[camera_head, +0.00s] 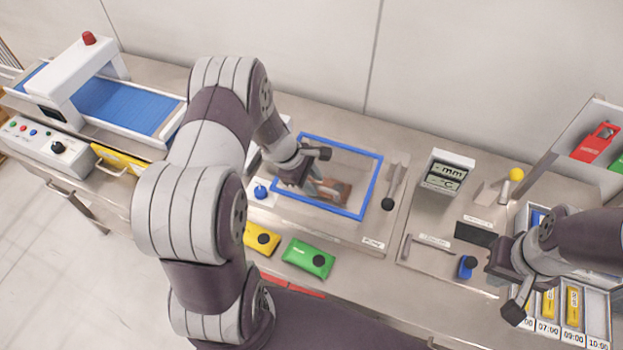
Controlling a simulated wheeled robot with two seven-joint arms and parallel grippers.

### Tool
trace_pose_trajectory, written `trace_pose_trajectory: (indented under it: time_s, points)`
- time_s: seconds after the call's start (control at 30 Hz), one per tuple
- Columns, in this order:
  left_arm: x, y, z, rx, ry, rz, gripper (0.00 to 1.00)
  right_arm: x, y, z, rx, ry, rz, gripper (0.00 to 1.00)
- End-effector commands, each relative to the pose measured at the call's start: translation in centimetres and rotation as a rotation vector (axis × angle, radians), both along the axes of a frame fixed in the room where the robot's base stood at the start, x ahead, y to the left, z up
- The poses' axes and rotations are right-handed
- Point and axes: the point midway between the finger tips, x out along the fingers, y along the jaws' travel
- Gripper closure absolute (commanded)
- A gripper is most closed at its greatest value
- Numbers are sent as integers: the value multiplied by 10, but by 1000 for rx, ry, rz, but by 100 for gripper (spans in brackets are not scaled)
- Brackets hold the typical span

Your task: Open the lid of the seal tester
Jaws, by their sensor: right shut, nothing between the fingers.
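The seal tester has a clear lid with a blue frame (371,183), which appears to lie flat over it in the middle of the counter. A brown item (333,190) shows within the frame, partly covered by my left gripper. My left gripper (308,170) is over the left part of the lid. Its fingertips are small and partly hidden, so I cannot tell whether it is open or touches the frame. My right gripper (516,308) is shut and empty at the right, by the tray of yellow packs.
A black-knobbed lever (388,203) stands right of the lid. Yellow (262,239) and green (308,258) packs lie in front. A display (447,172) and a blue-knobbed tool (466,267) are farther right. A blue-belt conveyor (124,105) is at left.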

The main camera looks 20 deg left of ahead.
Motion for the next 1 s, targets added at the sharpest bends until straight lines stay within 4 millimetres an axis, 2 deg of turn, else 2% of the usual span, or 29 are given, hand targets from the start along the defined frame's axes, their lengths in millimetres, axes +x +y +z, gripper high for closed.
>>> trace_pose_trajectory:
  time_s: [0.03, 0.1, 0.37, 0.53, 1.0]
  points:
    - [0, 0, 0, 0, 0, 0, 83, 0, 0, 0, 0, 0, 0, 100]
    - [0, 0, 0, 0, 0, 0, 100, 0, 0, 0, 0, 0, 0, 100]
    - [1, 0, 2, -1, 0, 0, 100, 0, 0, 1, 0, 0, 0, 100]
    - [4, 1, 13, 0, -2, 1, 100, 0, 0, 8, 0, 0, 0, 100]
    - [39, 3, 80, 2, -8, 1, 100, 0, 0, 43, 0, 0, 0, 100]
